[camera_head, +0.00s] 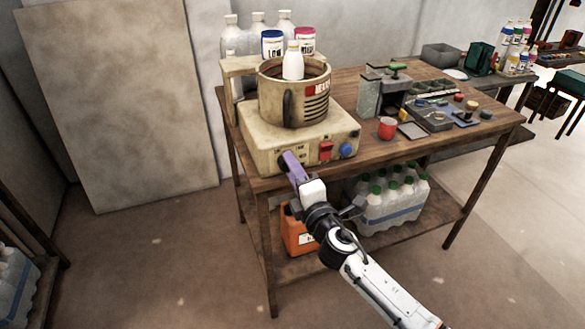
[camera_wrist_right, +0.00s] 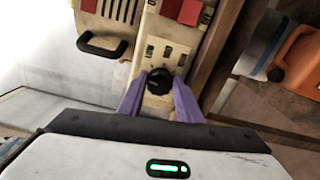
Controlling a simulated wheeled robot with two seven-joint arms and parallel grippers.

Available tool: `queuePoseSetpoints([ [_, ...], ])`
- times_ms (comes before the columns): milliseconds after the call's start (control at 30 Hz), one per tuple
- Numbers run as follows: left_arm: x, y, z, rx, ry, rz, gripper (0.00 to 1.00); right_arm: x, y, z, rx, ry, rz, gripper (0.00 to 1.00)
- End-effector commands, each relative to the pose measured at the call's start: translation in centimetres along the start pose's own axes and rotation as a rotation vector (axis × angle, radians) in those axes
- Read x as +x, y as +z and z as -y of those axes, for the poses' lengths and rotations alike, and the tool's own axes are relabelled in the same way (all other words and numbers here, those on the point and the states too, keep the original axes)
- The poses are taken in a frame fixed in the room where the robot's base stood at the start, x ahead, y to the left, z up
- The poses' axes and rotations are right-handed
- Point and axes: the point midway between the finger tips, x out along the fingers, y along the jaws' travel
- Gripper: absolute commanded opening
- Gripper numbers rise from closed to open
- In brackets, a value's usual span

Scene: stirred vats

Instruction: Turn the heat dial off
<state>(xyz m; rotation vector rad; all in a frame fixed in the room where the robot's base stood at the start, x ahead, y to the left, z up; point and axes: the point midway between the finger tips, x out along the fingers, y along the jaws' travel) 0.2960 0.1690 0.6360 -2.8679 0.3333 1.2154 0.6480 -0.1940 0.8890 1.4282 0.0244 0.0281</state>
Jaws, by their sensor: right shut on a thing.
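The heat dial is a round black knob (camera_wrist_right: 159,81) on the front panel of the cream heater base (camera_head: 258,146). In the right wrist view it sits between the two purple fingertips of my right gripper (camera_wrist_right: 160,90), which is shut on it. In the head view my right gripper (camera_head: 291,163) reaches the left part of the base's front, and its fingers hide most of the dial. A metal vat (camera_head: 276,104) with a dark handle stands on the base, with a white bottle (camera_head: 293,62) in its opening. My left gripper is not in view.
An orange jug (camera_head: 297,232) and bottled water (camera_head: 390,207) sit on the shelf below. Open floor lies left.

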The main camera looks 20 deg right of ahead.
Motion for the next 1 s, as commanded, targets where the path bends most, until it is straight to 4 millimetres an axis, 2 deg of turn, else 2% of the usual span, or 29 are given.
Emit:
queuePoseSetpoints([
  [300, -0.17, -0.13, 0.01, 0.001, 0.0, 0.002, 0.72, -0.03, 0.02, 0.02, -0.116, -0.002, 0.0, 0.09],
  [833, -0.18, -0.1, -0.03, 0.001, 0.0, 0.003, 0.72, -0.04, 0.01, 0.05, -0.138, -0.002, 0.0, 0.09],
  [867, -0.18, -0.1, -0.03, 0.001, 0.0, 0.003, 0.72, -0.04, 0.01, 0.05, -0.138, -0.002, 0.0, 0.35],
  [933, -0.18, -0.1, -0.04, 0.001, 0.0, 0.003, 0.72, -0.03, 0.01, 0.04, -0.138, -0.002, 0.0, 0.47],
  [1000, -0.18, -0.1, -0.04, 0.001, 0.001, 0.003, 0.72, -0.03, 0.01, 0.02, -0.137, -0.001, 0.0, 0.5],
])
